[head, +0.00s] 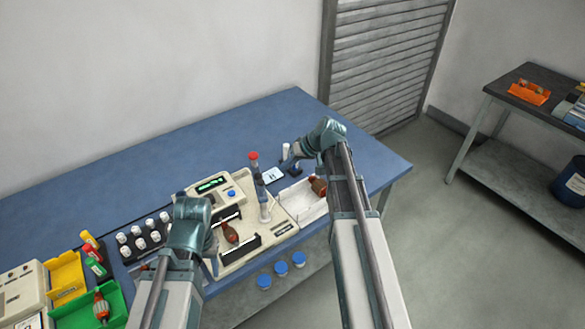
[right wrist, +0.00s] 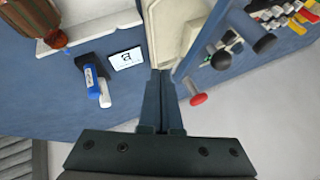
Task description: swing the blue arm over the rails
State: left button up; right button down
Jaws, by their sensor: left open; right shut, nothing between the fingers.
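The winding machine (head: 275,232) is a cream box with a green display, standing on the blue bench. The blue arm (head: 259,187) appears as a narrow blue bar by the machine's right side, with a red knob (head: 253,156) at its far end. In the right wrist view, the red knob (right wrist: 198,99) sits just right of my fingers, apart from them. The dark rails (head: 243,254) lie on the machine, with a brown armature (head: 231,233) between them. My right gripper (head: 293,163) is shut and empty beyond the machine. My left gripper (head: 213,264) is open near the rails' left end, partly hidden.
A white tray (head: 296,196) with a brown armature (head: 318,186) is right of the machine. Several white-capped bottles (head: 140,241) and coloured bins (head: 65,276) are at left.

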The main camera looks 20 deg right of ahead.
aim_at(258, 176)
pick_arm(q)
jog(key=shift+f+b, duration=0.6)
jog(key=shift+f, duration=0.55)
pick_arm(e)
jog(key=shift+w+a+f, duration=0.25)
jog(key=shift+a+f, duration=0.15)
jog(key=shift+a, duration=0.5)
jog(key=shift+w+a+f, duration=0.25)
jog(key=shift+a+f, duration=0.1)
jog(key=shift+a, duration=0.5)
jog(key=shift+w+a+f, duration=0.25)
jog(key=shift+a+f, duration=0.15)
jog(key=shift+a, duration=0.5)
jog(key=shift+a, duration=0.15)
